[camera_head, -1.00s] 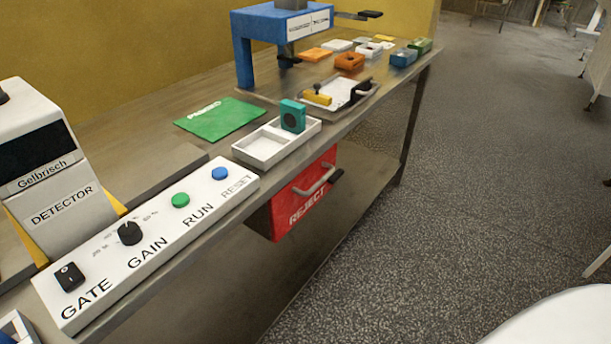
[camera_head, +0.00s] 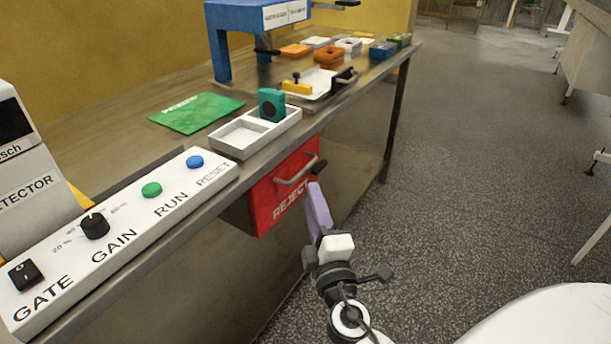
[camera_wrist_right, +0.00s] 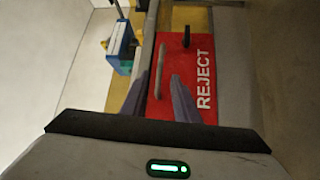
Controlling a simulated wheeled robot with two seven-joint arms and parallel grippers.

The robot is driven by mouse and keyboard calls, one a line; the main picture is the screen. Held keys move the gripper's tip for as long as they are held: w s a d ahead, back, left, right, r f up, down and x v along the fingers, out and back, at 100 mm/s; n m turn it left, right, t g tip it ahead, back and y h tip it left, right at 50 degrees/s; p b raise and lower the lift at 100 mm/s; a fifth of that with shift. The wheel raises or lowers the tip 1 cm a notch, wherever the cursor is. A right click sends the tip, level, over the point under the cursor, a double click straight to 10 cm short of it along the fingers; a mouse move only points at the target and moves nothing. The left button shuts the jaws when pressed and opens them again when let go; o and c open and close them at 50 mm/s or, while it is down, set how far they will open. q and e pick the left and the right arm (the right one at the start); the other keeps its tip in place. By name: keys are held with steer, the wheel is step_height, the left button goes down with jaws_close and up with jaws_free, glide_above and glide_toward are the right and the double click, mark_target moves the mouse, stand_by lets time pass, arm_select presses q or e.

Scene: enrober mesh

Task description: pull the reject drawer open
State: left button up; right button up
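The red reject drawer (camera_head: 285,196), lettered REJECT, hangs under the table edge. Its grey bar handle (camera_head: 297,171) runs along the front. My right gripper (camera_head: 315,186), with purple fingers, is just below and right of the handle in the head view. In the right wrist view my right gripper (camera_wrist_right: 159,78) is open, its fingers apart. The handle (camera_wrist_right: 160,62) lies between them in that picture, over the red drawer front (camera_wrist_right: 202,45). I cannot tell whether the fingers reach as far as the bar. My left gripper is not in view.
A small black part (camera_head: 319,166) sits beside the handle. Above, the table holds a white tray (camera_head: 228,150) with a teal block (camera_head: 272,103), a green mat (camera_head: 197,113) and a button panel (camera_head: 130,230). The floor right of the drawer is clear.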

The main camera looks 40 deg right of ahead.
steer(key=p+x, duration=0.1)
steer(key=x, duration=0.7)
steer(key=shift+c, duration=0.3)
jaws_close()
